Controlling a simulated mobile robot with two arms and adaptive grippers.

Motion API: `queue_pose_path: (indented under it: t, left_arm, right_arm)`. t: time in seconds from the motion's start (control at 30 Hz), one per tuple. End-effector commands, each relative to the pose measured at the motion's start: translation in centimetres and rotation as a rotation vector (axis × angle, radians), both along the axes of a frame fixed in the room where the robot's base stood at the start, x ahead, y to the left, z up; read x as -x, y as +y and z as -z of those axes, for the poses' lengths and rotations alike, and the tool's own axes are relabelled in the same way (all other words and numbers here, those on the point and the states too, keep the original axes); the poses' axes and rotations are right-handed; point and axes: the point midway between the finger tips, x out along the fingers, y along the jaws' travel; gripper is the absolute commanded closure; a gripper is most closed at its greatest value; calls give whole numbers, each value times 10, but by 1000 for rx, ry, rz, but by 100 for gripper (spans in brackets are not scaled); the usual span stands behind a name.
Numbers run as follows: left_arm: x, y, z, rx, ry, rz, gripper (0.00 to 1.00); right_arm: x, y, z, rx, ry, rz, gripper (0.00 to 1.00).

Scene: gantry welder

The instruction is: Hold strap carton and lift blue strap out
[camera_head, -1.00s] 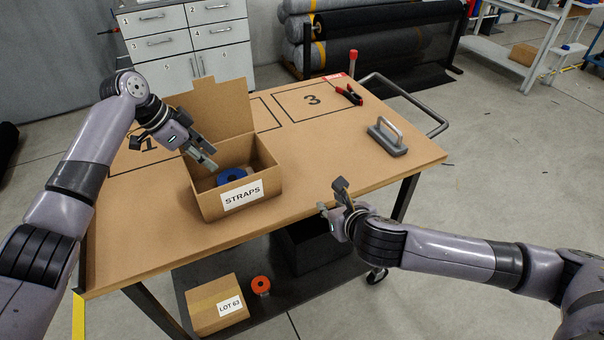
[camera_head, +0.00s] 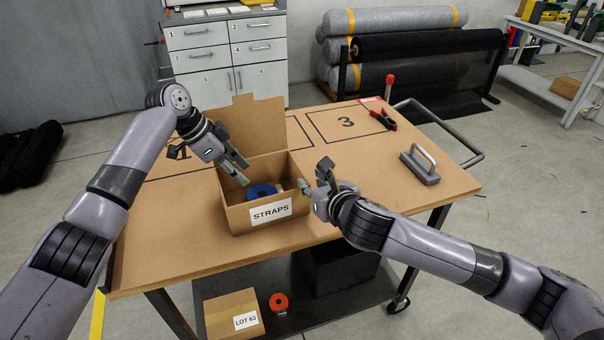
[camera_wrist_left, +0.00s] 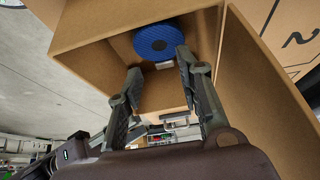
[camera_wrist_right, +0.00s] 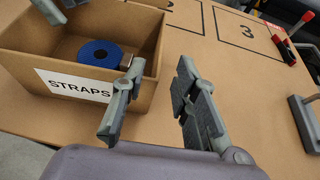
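The open cardboard strap carton (camera_head: 238,221), labelled STRAPS, stands on the cart top with its back flap up. A blue strap roll (camera_head: 262,191) lies inside; it also shows in the left wrist view (camera_wrist_left: 158,41) and right wrist view (camera_wrist_right: 99,53). My left gripper (camera_head: 244,173) is open above the carton, pointing down at the roll, with nothing between its fingers (camera_wrist_left: 160,66). My right gripper (camera_head: 314,178) is open beside the carton's right wall. One finger overlaps the carton's right front corner in the right wrist view; I cannot tell whether they touch.
A grey handled block (camera_head: 421,165) and a red-black clamp (camera_head: 386,120) lie to the right on the cart top (camera_head: 350,180). A LOT 63 box (camera_head: 225,309), an orange roll (camera_head: 279,303) and a dark bin (camera_head: 340,270) are on the lower shelf.

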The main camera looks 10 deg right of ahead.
Motion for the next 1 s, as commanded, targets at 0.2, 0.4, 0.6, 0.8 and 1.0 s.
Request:
queue_pose_path:
  t: [0.2, 0.4, 0.6, 0.8, 1.0]
  left_arm:
    - [0, 0, 0, 0, 0, 0, 67]
    - [0, 0, 0, 0, 0, 0, 67]
    - [0, 0, 0, 0, 0, 0, 67]
    - [0, 0, 0, 0, 0, 0, 67]
    - [0, 0, 0, 0, 0, 0, 67]
  right_arm:
    - [-37, 10, 15, -1, 0, 2, 72]
    - [-61, 16, 26, -2, 0, 1, 72]
    - [-71, 18, 30, 0, 0, 0, 72]
    - [-72, 19, 31, 0, -1, 0, 72]
    - [-72, 19, 31, 0, 0, 0, 79]
